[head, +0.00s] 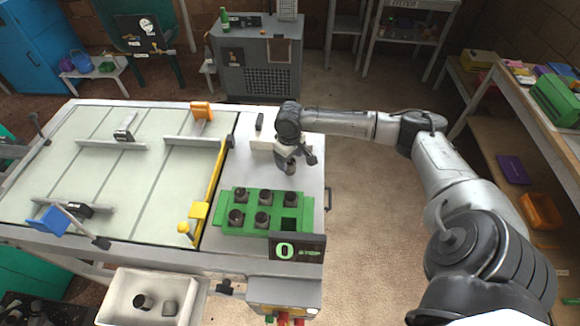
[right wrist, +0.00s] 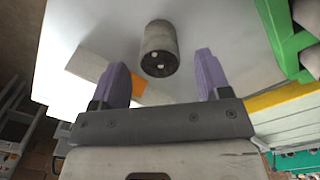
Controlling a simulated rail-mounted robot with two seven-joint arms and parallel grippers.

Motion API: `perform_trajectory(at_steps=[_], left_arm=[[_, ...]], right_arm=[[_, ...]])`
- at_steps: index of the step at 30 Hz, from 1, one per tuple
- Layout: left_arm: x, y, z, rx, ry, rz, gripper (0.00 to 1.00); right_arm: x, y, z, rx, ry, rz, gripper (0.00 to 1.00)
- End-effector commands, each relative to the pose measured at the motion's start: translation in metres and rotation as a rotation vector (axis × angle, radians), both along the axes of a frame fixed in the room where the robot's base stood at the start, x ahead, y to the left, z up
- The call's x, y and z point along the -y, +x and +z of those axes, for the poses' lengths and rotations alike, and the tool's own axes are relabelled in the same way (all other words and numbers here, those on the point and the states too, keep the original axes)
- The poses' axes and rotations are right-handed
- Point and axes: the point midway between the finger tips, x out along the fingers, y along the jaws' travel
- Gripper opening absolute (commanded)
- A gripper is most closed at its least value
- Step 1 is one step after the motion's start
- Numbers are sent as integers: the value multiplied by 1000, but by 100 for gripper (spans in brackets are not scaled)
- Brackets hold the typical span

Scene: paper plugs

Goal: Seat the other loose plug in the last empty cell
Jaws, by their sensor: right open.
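A dark grey cylindrical plug (head: 289,167) stands on the pale right-hand part of the table, behind the green rack (head: 308,212). In the right wrist view the plug (right wrist: 159,48) lies just beyond and between the two purple fingertips, apart from both. My right gripper (right wrist: 160,75) is open and empty; in the head view it (head: 288,152) is at the plug, its fingers partly hidden. The rack holds several dark plugs, and its front right cell (head: 289,224) is empty. My left gripper is not in view.
A cream block (head: 262,144) lies left of my right gripper. A display box (head: 297,247) stands at the rack's front right corner. A yellow bar (head: 214,180) runs left of the rack. A white bin (head: 115,298) in front holds two more plugs.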

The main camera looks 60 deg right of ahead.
Motion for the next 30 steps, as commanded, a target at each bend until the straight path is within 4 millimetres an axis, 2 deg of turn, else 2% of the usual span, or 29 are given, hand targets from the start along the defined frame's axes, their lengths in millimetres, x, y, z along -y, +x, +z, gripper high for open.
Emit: perform_trajectory(at_steps=[4,11,27,30], left_arm=[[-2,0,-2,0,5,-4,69],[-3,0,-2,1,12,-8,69],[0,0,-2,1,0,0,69],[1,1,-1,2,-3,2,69]], right_arm=[[-1,0,-15,0,1,0,70],[0,0,-16,1,0,1,69],[0,0,-16,1,0,1,18],[0,0,-16,1,0,1,17]])
